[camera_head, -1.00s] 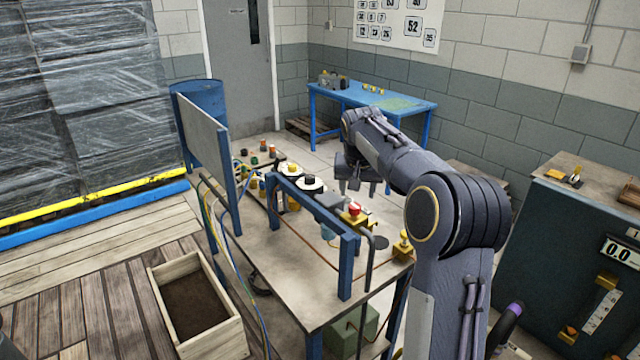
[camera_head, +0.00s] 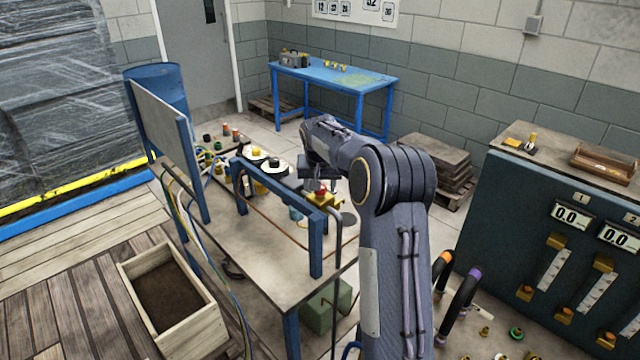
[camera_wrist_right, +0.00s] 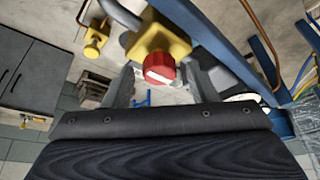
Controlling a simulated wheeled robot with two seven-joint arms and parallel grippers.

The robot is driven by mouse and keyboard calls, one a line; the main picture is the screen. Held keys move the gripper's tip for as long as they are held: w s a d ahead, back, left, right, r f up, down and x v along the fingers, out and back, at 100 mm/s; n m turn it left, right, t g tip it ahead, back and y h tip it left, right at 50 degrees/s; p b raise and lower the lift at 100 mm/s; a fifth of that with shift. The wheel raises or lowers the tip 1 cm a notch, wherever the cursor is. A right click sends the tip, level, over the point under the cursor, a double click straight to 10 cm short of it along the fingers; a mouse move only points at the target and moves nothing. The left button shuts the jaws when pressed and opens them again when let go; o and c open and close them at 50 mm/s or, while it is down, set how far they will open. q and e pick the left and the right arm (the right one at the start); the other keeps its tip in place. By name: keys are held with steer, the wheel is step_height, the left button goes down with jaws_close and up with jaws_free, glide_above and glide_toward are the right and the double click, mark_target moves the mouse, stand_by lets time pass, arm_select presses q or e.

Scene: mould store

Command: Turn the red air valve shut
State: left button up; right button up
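The red air valve (camera_head: 321,188) is a round red knob on a yellow body (camera_head: 324,201), at the end of a grey pipe on the workbench (camera_head: 270,265). In the right wrist view the red knob (camera_wrist_right: 160,68) with a pale mark on its face sits between the fingers of my right gripper (camera_wrist_right: 165,75). Those fingers are apart, with a visible gap on each side of the knob. In the head view my right gripper (camera_head: 319,183) is over the valve, partly hidden by its own arm. My left gripper is not in view.
A blue frame (camera_head: 315,230) stands on the bench just left of the valve. Several small coloured parts lie at the bench's far end. A dark cabinet with gauges (camera_head: 540,230) stands right. A wooden box of soil (camera_head: 170,295) is at the lower left.

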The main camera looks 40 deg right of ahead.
steer(key=c, duration=0.9)
steer(key=shift+m, duration=0.3)
steer(key=m, duration=0.1)
steer(key=m+g+h, duration=0.1)
steer(key=m, duration=0.1)
steer(key=shift+w+a+m, duration=0.1)
steer(key=shift+a+m, duration=0.05)
steer(key=shift+m, duration=0.15)
steer(key=m+g, duration=0.1)
steer(key=m, duration=0.2)
steer(key=shift+w+m+g+h, duration=0.1)
steer(key=shift+m+g+h, duration=0.2)
steer(key=shift+m+g, duration=0.1)
steer(key=m+g, duration=0.1)
steer(key=m, duration=0.3)
steer(key=shift+w+g, duration=0.1)
steer(key=shift+g, duration=0.3)
steer(key=shift+m+g+y, duration=0.4)
steer(key=shift+m+g, duration=0.2)
steer(key=shift+m, duration=1.6)
